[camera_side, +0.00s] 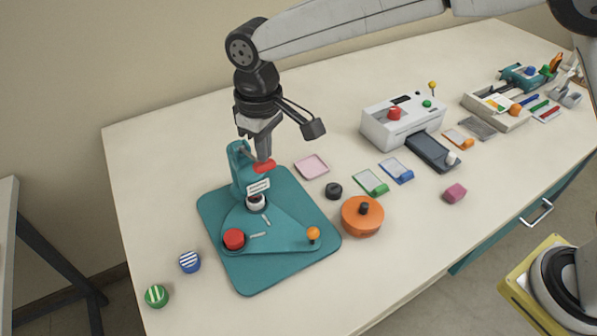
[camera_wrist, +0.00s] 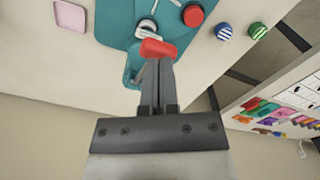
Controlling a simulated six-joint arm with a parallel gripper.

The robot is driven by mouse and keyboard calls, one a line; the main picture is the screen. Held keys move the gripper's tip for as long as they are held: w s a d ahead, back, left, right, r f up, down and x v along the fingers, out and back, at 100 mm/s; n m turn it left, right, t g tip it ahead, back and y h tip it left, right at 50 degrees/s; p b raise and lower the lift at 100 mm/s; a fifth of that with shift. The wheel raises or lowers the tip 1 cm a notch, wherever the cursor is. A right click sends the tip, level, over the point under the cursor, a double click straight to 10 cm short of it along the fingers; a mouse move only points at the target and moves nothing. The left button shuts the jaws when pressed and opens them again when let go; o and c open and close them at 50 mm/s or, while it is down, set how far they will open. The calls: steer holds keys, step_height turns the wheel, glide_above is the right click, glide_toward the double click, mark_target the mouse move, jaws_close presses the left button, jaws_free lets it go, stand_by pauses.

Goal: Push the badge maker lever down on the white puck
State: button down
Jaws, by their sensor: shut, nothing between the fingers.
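The teal badge maker (camera_side: 265,228) stands on a teal mat (camera_side: 222,205) at the left of the table. Its lever ends in a red handle (camera_side: 265,166), which also shows in the wrist view (camera_wrist: 158,48). The white puck (camera_side: 256,199) sits in the badge maker below the lever, partly hidden; a white rim shows in the wrist view (camera_wrist: 148,26). My gripper (camera_side: 263,157) is shut and empty, pointing down with its tips at the red handle. I cannot tell whether they touch it.
An orange round tin (camera_side: 362,216) and a black puck (camera_side: 334,191) lie right of the mat. Blue (camera_side: 190,262) and green (camera_side: 156,296) striped pucks are near the left edge. A white laminator (camera_side: 390,125) stands behind right. The front right table is mostly clear.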

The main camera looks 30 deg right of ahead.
step_height(320, 180, down, 9)
stand_by(2.3)
steer(key=shift+r, duration=5.5)
steer(key=shift+d, duration=0.1)
